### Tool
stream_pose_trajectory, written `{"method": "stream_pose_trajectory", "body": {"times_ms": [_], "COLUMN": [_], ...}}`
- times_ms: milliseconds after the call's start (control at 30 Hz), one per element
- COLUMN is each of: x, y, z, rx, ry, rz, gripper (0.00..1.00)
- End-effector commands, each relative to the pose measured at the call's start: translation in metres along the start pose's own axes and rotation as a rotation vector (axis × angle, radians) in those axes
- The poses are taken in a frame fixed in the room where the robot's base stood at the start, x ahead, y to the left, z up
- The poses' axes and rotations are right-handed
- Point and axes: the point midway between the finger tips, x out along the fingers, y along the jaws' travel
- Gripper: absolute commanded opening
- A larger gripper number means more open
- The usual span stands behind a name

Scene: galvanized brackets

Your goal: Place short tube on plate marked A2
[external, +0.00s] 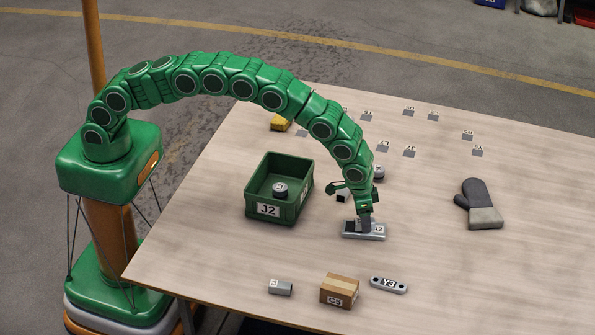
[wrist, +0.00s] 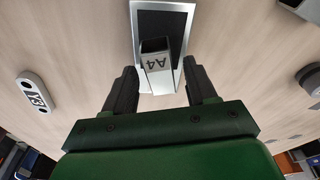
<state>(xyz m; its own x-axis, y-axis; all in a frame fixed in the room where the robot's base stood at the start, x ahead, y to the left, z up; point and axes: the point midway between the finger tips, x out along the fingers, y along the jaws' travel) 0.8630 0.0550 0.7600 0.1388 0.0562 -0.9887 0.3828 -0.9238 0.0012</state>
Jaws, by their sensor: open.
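A flat plate (external: 350,236) with a silver rim and dark inset lies near the table's middle. Its label is partly covered in the external view; a 2 can be read. The plate (wrist: 189,18) is also in the wrist view. A short, square grey tube (wrist: 155,65) seems to stand upright on it, with a label that reads like A4 upside down. My gripper (external: 365,226) is low over the plate. In the wrist view my gripper (wrist: 163,88) is open, one finger on each side of the tube, with gaps visible.
A green bin (external: 290,210) marked J2 holds a round part. In front lie another grey tube (external: 280,287), a cardboard box (external: 339,291) marked C5 and a link (external: 389,285) marked Y3. A glove (external: 480,205) lies right; several small tags stand behind.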

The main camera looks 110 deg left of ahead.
Motion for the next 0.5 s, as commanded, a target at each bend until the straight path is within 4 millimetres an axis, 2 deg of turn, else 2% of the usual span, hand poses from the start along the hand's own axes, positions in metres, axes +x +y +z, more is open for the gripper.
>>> {"method": "stream_pose_trajectory", "body": {"times_ms": [267, 500], "x": [-0.012, -0.040], "y": [0.000, 0.000], "z": [-0.001, -0.001], "rx": [0.000, 0.000], "ry": [0.002, 0.002], "rz": [0.001, 0.001], "gripper": [0.57, 0.57]}}
